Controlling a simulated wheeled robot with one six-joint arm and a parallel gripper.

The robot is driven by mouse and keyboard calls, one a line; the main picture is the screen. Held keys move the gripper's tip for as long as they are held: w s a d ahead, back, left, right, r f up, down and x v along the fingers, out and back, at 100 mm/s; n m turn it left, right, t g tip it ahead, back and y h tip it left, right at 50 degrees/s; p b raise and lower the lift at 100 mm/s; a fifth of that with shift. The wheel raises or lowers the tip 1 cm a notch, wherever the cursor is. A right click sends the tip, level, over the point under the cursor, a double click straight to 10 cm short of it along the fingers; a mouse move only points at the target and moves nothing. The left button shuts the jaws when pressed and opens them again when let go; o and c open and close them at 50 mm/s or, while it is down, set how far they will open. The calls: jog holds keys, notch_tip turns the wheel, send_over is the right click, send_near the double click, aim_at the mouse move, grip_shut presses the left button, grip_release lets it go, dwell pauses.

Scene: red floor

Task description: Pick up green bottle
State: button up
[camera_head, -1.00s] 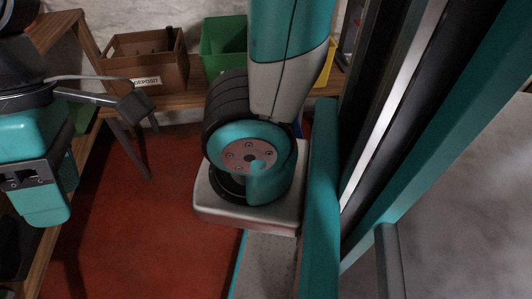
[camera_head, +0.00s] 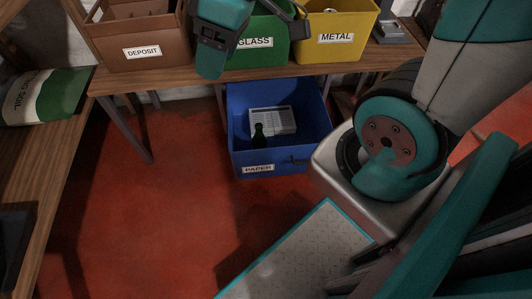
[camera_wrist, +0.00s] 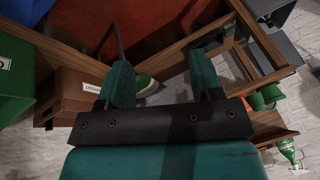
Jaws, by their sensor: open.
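A dark green bottle (camera_head: 258,135) stands upright inside the blue box (camera_head: 240,155) labelled PAPER, beside a pale paper-like item. The box is on the red floor under the wooden table. My gripper (camera_wrist: 163,80) is open in the wrist view, with nothing between its two teal fingers. In the head view, my wrist and gripper hang in front of the green GLASS bin, above and apart from the bottle. The bottle in the blue box cannot be made out in the wrist view.
A brown DEPOSIT box (camera_head: 143,50), the green GLASS bin (camera_head: 262,50) and a yellow METAL bin (camera_head: 338,36) stand on the wooden table (camera_head: 175,78). A green and white soil bag (camera_head: 45,95) lies at left. Red floor is clear in the middle.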

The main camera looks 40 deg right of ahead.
jog(key=w+d+f+t+b, duration=0.1)
jog(key=w+d+f+b, duration=0.25)
jog(key=f, duration=0.35)
jog(key=w+d+f+b, duration=0.3)
jog(key=d+f, duration=0.2)
jog(key=f, duration=0.3)
jog(key=n+t+h+b, duration=0.1)
jog(key=b, duration=0.7)
send_near(259, 125)
jog(key=b+x, duration=0.2)
jog(key=x, duration=0.1)
jog(key=b+x, duration=0.3)
jog(key=shift+s+d+f, duration=0.15)
jog(key=shift+s+d, duration=0.05)
jog(key=shift+s, duration=0.05)
jog(key=b+x, duration=0.2)
jog(key=x, duration=0.1)
jog(key=b+x, duration=0.3)
jog(key=shift+w+a, duration=0.15)
jog(key=shift+a, duration=0.1)
jog(key=shift+r, duration=0.25)
grip_shut()
